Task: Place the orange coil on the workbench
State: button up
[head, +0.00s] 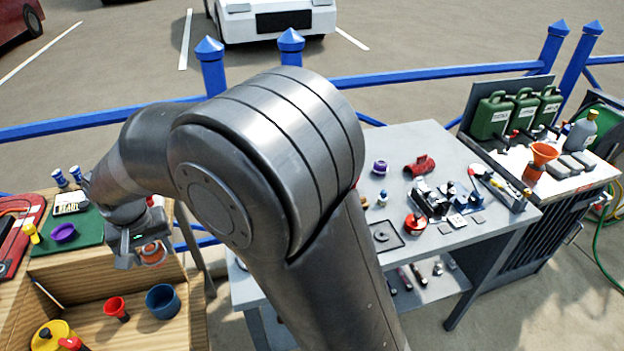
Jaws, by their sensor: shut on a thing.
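My gripper (137,256) is at the left, above the wooden crate-like bench with a green mat. It is shut on the orange coil (152,255), which shows as a small orange ring shape at its fingers, partly hidden by them. The grey workbench (410,150) stands in the middle to the right, apart from my gripper. My arm hides a large part of its left side.
The grey bench holds a red part (420,165), a purple ring (380,167), a black tray (385,236) and a vise-like tool (432,200). Its back left top is clear. A blue railing (430,75) runs behind. A blue cup (162,301) and red funnel (116,309) stand below my gripper.

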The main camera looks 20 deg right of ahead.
jog(key=r, duration=0.5)
jog(key=shift+w+d, duration=0.3)
jog(key=shift+w, duration=0.1)
jog(key=w+d+m, duration=0.5)
jog(key=w+d, duration=1.4)
jog(key=d, duration=0.5)
jog(key=w+d+m+h, duration=0.1)
jog(key=w+d+m, duration=0.1)
jog(key=d, duration=1.4)
jog(key=w+d+m, duration=0.2)
jog(key=d, duration=1.5)
jog(key=w+a+f, duration=0.2)
jog(key=f, duration=0.2)
jog(key=w+a+f, duration=0.3)
jog(key=f, duration=0.1)
jog(key=w+a+f, duration=0.2)
jog(key=a+f, duration=0.1)
jog(key=f, duration=0.1)
jog(key=shift+w+a, duration=0.25)
jog(key=shift+w, duration=0.1)
jog(key=shift+f, duration=2.05)
jog(key=shift+f, duration=0.1)
